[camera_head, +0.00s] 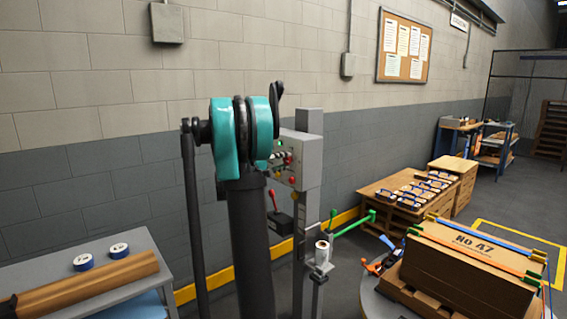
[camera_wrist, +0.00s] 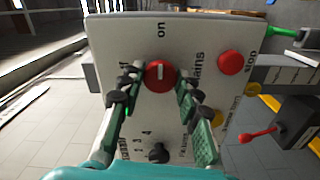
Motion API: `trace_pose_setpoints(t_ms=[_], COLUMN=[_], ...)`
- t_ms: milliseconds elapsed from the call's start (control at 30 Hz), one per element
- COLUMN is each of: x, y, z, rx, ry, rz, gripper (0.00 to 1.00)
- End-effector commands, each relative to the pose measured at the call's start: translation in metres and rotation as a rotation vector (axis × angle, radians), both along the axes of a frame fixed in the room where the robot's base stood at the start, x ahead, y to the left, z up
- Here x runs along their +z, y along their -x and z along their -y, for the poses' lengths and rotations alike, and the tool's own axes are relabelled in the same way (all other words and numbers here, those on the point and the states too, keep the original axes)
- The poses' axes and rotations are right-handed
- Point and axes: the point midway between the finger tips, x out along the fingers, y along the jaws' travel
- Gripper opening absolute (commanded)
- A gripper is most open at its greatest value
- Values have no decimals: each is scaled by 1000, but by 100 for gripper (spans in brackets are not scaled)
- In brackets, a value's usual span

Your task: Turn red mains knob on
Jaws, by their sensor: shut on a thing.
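The red mains knob (camera_wrist: 160,76) is on a pale control panel (camera_wrist: 110,35) in the wrist view. Its short white mark runs up and down in the picture, in line with the word "on" above it. A partly hidden label is at its left. My gripper (camera_wrist: 158,88) has one finger on each side of the knob and is shut on it. In the head view, the grey control box (camera_head: 305,165) stands behind my teal and black arm. The knob cannot be made out clearly there.
A red stop button (camera_wrist: 230,62) and a black selector knob (camera_wrist: 158,152) sit close to the fingers. A red-handled lever (camera_wrist: 258,134) is to the right. A strapped carton (camera_head: 465,265) stands at right, and a grey table (camera_head: 60,258) at left.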

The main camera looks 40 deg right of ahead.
Motion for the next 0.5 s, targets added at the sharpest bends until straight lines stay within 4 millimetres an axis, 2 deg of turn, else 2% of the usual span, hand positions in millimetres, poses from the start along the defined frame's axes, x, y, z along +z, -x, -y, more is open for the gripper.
trace_pose_setpoints(t_ms=[400,433,500], x=[-1,-1,-1], y=[1,1,1], z=[0,0,0], rx=[-2,-2,-2], ry=[-4,-4,-3], rz=[7,7,7], gripper=[4,37,46])
